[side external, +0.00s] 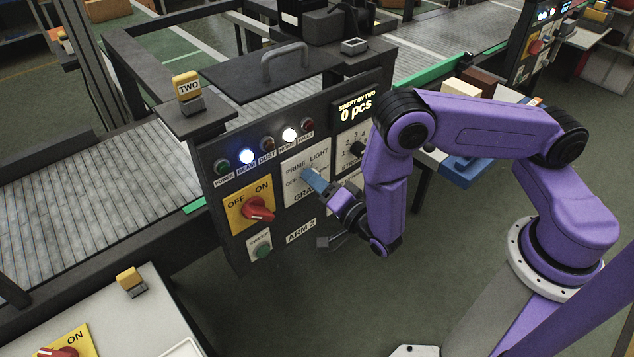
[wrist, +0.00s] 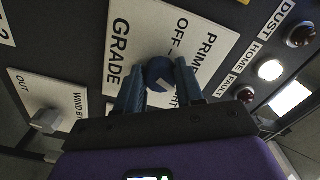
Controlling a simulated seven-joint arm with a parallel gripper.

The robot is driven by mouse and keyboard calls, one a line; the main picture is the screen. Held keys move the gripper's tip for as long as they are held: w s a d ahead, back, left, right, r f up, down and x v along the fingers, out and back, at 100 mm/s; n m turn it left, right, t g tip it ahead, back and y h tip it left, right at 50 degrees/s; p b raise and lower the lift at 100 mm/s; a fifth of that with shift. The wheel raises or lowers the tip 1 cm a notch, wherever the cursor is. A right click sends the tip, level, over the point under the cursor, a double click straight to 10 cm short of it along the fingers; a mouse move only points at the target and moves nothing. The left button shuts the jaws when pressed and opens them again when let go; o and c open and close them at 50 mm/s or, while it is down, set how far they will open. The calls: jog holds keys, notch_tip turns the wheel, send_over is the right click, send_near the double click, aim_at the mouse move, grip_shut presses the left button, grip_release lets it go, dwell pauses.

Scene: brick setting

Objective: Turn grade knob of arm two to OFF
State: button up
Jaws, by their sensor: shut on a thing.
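The grade knob (wrist: 159,72) is a dark blue round knob on a white plate (wrist: 118,75) lettered GRADE, OFF, PRIME and LIGHT. My gripper (wrist: 160,80) is shut on this knob, with one blue finger on each side of it. In the side view my gripper (side external: 313,180) reaches the white grade plate (side external: 298,163) on the dark panel marked ARM 2. The fingers cover the knob there. The wrist view shows the knob from close up, but I cannot tell which label it points at.
A red switch (side external: 258,209) on a yellow ON/OFF plate sits left of the grade plate. Indicator lamps (side external: 289,135) line the panel above. A counter display (side external: 356,107) reads 0 pcs, with a black dial (side external: 356,149) underneath.

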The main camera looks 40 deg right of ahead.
jog(key=n, duration=0.5)
jog(key=shift+f, duration=0.1)
jog(key=n, duration=1.6)
jog(key=shift+d, duration=0.3)
jog(key=o, duration=1.1)
jog(key=shift+c, duration=0.2)
jog(key=s, duration=1.2)
